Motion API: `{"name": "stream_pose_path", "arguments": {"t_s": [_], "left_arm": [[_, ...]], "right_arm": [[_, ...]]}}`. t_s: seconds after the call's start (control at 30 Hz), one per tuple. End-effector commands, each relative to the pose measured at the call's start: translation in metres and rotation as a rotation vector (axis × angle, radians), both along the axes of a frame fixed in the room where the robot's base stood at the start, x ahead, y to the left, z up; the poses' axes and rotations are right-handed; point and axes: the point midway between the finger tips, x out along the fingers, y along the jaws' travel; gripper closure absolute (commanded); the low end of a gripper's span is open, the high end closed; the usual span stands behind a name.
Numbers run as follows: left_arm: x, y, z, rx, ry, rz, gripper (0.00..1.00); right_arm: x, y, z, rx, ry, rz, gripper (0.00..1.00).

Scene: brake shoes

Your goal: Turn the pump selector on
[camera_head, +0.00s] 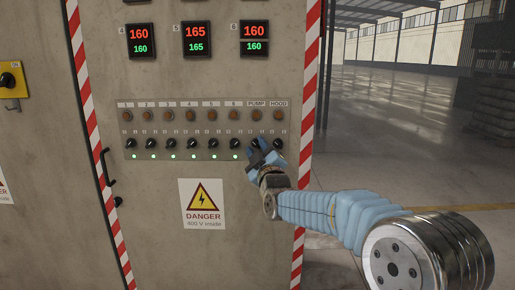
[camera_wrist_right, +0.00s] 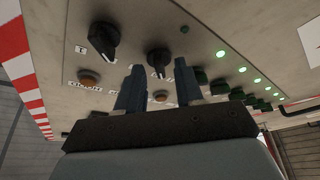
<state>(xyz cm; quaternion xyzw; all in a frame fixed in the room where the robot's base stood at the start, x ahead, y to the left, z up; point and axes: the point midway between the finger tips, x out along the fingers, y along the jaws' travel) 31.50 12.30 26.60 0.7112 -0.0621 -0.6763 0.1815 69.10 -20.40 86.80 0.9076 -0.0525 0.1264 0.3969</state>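The pump selector is a black rotary knob (camera_head: 256,142) under the PUMP label on the grey cabinet's control strip. In the right wrist view the knob (camera_wrist_right: 158,61) stands between the two fingertips. My right gripper (camera_head: 259,150) is at the knob, with its blue fingers pointing at the panel. In the wrist view the gripper (camera_wrist_right: 160,72) is open, with a finger on each side of the knob and gaps visible. The small lamp (camera_wrist_right: 184,29) by this knob is dark. My left gripper is not in view.
The HOOD knob (camera_head: 278,143) sits close on the right. Several numbered selectors (camera_head: 191,143) with lit green lamps lie to the left. Red displays (camera_head: 196,39) are above and a danger sign (camera_head: 202,203) is below. Open floor (camera_head: 400,130) lies right of the cabinet.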

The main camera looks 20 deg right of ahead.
Motion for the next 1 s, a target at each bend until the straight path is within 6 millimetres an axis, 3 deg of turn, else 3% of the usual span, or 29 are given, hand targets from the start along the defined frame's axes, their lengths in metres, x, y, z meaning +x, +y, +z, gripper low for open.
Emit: {"name": "stream_pose_path", "arguments": {"t_s": [0.23,0.5,0.77,1.0], "left_arm": [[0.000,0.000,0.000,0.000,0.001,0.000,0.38],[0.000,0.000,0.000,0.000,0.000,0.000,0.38],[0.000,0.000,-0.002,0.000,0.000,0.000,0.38],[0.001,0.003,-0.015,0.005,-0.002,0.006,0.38]], "right_arm": [[0.001,0.000,0.000,0.000,0.000,0.000,0.64],[0.001,0.000,0.000,0.000,0.000,0.000,1.00],[0.001,0.000,-0.001,0.006,-0.001,0.000,1.00],[0.001,0.001,-0.004,0.075,-0.022,0.000,1.00]]}}
